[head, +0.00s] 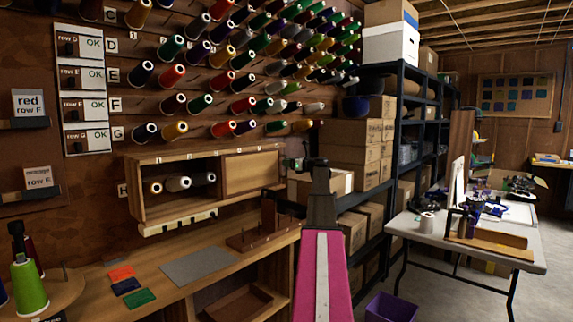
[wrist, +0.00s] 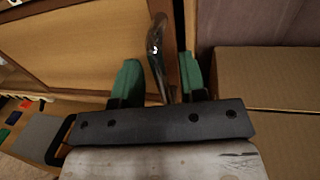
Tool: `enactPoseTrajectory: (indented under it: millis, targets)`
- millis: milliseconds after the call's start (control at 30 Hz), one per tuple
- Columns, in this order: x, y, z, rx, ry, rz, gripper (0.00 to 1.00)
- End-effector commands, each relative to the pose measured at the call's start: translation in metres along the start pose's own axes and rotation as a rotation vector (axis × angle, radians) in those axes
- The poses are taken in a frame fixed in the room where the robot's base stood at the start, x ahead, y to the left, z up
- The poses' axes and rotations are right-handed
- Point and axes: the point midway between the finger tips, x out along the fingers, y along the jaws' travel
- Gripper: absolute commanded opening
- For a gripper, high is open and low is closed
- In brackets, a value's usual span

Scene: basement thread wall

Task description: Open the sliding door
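The wooden wall cabinet (head: 136,190) has a light wooden sliding door (head: 252,172) over its right half. Its left half is open and shows several spools (head: 178,184). In the wrist view the door panel (wrist: 95,45) fills the upper left, and a dark, shiny curved handle (wrist: 156,48) stands near the panel's right side. My gripper (head: 293,163) is at the cabinet's right end. In the wrist view its green fingers (wrist: 158,78) are apart, one on each side of the handle, with visible gaps. The handle's lower end is hidden behind the gripper body.
Cardboard boxes (head: 345,155) on a dark shelf rack stand close to the right of my gripper. A wooden counter (head: 145,265) with colored cards lies below the cabinet. Thread spools on pegs (head: 173,75) cover the wall above. A white table (head: 420,241) stands at right.

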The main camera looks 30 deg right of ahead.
Motion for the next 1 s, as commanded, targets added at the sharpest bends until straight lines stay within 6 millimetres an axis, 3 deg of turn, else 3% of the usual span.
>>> enactPoseTrajectory:
  millis: [300,500,1000]
  targets:
    - [-0.060,0.002,-0.001,0.000,0.000,-0.001,0.39]
    - [-0.086,0.001,0.000,0.000,0.000,0.001,0.39]
    - [-0.095,0.000,0.000,0.000,0.000,0.001,0.39]
